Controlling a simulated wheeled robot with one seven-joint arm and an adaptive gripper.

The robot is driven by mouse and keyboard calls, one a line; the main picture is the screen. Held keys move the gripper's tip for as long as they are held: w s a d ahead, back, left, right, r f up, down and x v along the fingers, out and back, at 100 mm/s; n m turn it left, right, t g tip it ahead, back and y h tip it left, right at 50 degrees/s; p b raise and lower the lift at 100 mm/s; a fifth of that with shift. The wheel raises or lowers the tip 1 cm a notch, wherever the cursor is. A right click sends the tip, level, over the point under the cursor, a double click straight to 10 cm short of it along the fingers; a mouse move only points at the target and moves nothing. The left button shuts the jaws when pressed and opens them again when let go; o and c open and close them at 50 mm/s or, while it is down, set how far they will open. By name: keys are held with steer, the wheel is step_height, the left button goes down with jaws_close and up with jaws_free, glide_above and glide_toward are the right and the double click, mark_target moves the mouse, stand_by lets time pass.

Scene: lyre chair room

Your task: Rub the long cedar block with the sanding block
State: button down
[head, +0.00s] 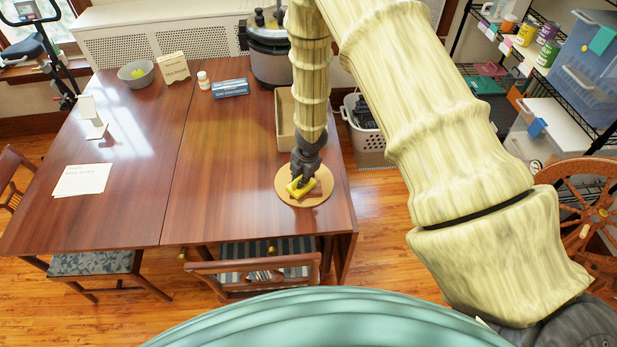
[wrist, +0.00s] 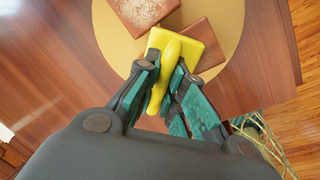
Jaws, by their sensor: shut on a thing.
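A yellow sanding block (wrist: 208,42) with a raised rounded handle is between the green fingers of my gripper (wrist: 165,78). The gripper is shut on the handle. In the head view the sanding block (head: 293,190) is low over the round tan board (head: 288,174), with my gripper (head: 302,179) above it. In the wrist view a reddish-brown wooden block (wrist: 213,58) shows from under the sanding block's right side, partly hidden. A second brown block (wrist: 140,10) with a pale, speckled top is cut off by the top edge. I cannot tell which is the long cedar block, or whether the sanding block touches wood.
The round board lies near the right front of the brown table (head: 225,150). An open tan box (head: 285,115) stands just behind it. The table's left and middle are mostly clear.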

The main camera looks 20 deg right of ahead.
mark_target(290, 184)
steer(key=shift+w+a+f+b, duration=0.1)
steer(key=shift+w+a+b, duration=0.15)
steer(key=shift+a, duration=0.65)
steer(key=shift+w+a+b, duration=0.1)
steer(key=shift+w+a, duration=0.1)
steer(key=shift+a, duration=0.7)
steer(key=shift+s+d+p, duration=0.45)
steer(key=shift+d, duration=1.25)
steer(key=shift+s+d+p, duration=0.4)
steer(key=shift+d, duration=1.25)
steer(key=shift+s+d+p, duration=0.45)
steer(key=shift+d, duration=1.25)
steer(key=shift+r+p, duration=0.45)
steer(key=shift+p, duration=0.1)
step_height(290, 184, up, 2)
steer(key=shift+w+r+p, duration=0.1)
steer(key=shift+p, duration=0.25)
steer(key=shift+r+p, duration=1.75)
steer(key=shift+r, duration=0.8)
